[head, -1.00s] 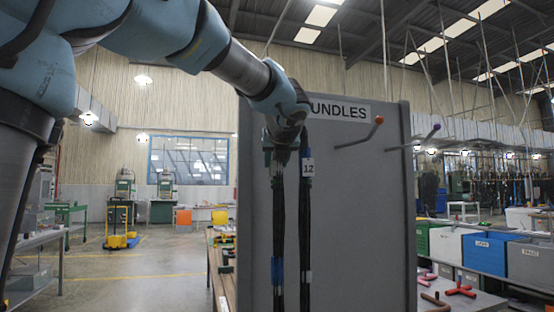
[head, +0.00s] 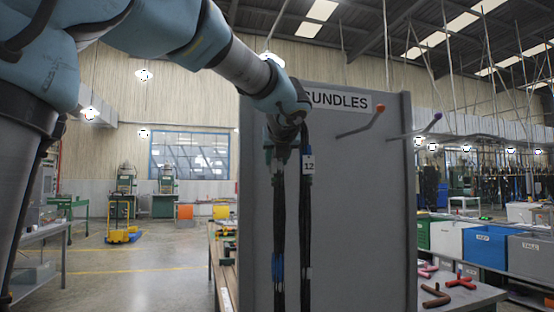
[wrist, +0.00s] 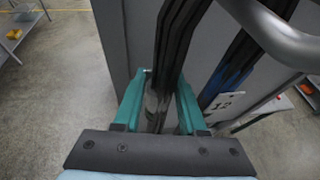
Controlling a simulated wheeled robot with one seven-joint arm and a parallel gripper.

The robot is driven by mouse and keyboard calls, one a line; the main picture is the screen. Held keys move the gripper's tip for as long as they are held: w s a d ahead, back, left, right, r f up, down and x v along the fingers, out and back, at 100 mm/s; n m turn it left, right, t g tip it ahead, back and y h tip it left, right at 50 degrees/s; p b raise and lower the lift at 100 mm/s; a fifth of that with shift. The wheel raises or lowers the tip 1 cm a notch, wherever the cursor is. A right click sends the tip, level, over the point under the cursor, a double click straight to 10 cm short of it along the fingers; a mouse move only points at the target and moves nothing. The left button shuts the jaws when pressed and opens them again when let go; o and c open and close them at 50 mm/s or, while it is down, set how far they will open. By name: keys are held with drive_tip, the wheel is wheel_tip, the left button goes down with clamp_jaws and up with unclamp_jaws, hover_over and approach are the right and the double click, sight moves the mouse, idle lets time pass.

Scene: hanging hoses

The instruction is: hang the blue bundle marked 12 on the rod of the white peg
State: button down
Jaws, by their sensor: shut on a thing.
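The blue bundle marked 12 (head: 306,222) is a loop of black hoses with blue bands and a white tag reading 12 (head: 308,166). Its two runs hang down in front of the grey board. My gripper (head: 281,150) is shut on one run near the top. In the wrist view the teal fingers (wrist: 158,105) have black hoses (wrist: 176,45) between them, and the tag (wrist: 223,102) is to their right. A thick pale grey bar (wrist: 272,32) crosses the upper right there; I cannot tell whether it is the white peg's rod. No white peg tip shows in the head view.
The grey board (head: 350,220) carries a BUNDLES sign (head: 338,101). A table with red parts (head: 459,281) and coloured bins (head: 485,245) stand beyond. Open floor lies left.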

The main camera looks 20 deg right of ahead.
drive_tip(key=shift+r, duration=0.1)
drive_tip(key=c, duration=0.7)
unclamp_jaws()
drive_tip(key=o, duration=0.3)
drive_tip(key=shift+f, duration=0.2)
drive_tip(key=b+v, duration=0.2)
drive_tip(key=v, duration=0.9)
drive_tip(key=shift+a, duration=0.1)
